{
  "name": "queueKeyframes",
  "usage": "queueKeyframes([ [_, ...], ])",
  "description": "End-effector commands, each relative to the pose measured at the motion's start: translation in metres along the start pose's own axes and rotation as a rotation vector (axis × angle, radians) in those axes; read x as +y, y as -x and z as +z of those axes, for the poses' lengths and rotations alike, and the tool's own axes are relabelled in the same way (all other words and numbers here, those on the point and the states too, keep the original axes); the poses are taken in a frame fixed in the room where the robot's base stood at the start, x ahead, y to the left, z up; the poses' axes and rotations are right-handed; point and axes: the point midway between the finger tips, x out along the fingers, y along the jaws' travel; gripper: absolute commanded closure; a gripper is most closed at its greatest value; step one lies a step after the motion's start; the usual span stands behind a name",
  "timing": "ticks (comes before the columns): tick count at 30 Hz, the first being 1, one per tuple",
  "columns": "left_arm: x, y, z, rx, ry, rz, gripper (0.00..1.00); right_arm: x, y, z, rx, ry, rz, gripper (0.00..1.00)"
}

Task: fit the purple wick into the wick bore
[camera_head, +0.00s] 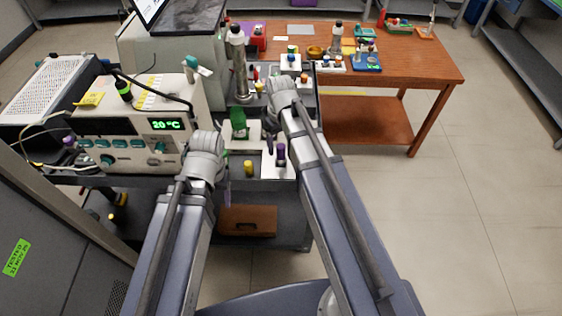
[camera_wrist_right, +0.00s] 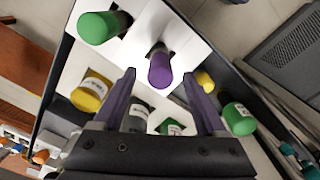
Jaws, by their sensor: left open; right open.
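A purple-topped cylinder, which looks like the purple wick (camera_head: 281,151), stands in the white tray. My left gripper (camera_head: 227,189) is open and empty over the left part of the tray, away from the wick. I cannot make out which opening is the wick bore.
Green cylinders (camera_wrist_right: 98,27) (camera_wrist_right: 238,119) and yellow cylinders (camera_wrist_right: 90,94) (camera_wrist_right: 204,81) stand near the wick. A dark wall (camera_wrist_right: 270,105) edges the tray area. The instrument with a green display (camera_head: 166,125) stands left. A wooden table (camera_head: 425,65) with several items is behind.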

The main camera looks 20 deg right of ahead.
Motion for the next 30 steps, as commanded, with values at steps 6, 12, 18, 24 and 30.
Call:
queueKeyframes([
  [6, 0.003, -0.03, -0.002, 0.0, 0.0, 0.0, 0.31, 0.0, -0.031, 0.002, 0.0, 0.0, 0.0, 0.26],
  [12, 0.003, -0.03, -0.002, 0.0, 0.0, 0.0, 0.31, 0.0, -0.03, 0.002, 0.0, 0.0, 0.0, 0.26],
  [18, 0.003, -0.03, -0.002, 0.0, 0.0, 0.0, 0.31, 0.0, -0.03, 0.002, 0.0, 0.0, 0.0, 0.38],
  [24, 0.003, -0.03, -0.002, 0.0, 0.0, 0.0, 0.31, 0.0, -0.03, 0.002, 0.0, 0.0, 0.0, 0.61],
  [30, 0.003, -0.03, -0.002, 0.0, 0.0, 0.0, 0.31, 0.0, -0.03, 0.002, 0.0, 0.0, 0.0, 0.83],
])
